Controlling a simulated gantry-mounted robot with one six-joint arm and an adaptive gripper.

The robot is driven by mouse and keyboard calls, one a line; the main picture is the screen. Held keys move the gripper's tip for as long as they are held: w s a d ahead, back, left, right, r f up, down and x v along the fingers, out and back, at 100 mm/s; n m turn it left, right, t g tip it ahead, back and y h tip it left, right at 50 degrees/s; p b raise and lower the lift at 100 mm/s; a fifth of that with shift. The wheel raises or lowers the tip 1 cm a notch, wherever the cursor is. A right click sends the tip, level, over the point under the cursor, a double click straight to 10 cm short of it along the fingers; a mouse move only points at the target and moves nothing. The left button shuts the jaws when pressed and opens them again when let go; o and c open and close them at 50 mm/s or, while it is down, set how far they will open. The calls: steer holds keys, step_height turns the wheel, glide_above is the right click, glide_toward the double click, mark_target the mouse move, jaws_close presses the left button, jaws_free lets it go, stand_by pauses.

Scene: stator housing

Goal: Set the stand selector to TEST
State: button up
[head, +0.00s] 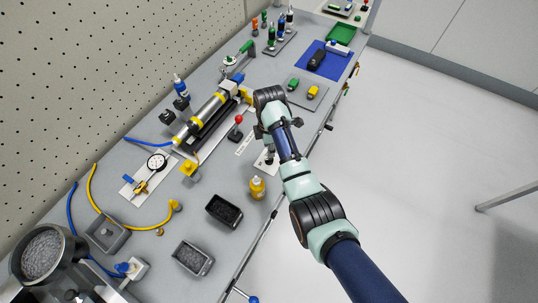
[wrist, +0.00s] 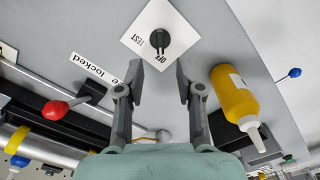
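The stand selector is a black round knob (wrist: 159,40) on a white square plate (wrist: 139,28) in the wrist view. The plate carries the words TEST, to the left of the knob, and OFF, below it. A light mark on the knob appears to face OFF. My gripper (wrist: 159,72) is open and empty. Its two fingers stand apart below the plate in the picture, one on each side of the knob's line, and do not appear to touch it. In the head view part of the white plate (head: 262,165) shows beside my arm, which hides much of the gripper.
A yellow bottle (wrist: 235,94) stands right of my gripper. A red-ball lever (wrist: 55,110) is on the left, near a strip label (wrist: 95,68). The bench's front edge runs close by the selector.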

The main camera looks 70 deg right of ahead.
mark_target(269, 159)
step_height(269, 159, down, 7)
steer(key=shift+f+b, duration=0.1)
steer(key=shift+b, duration=0.7)
jaws_close()
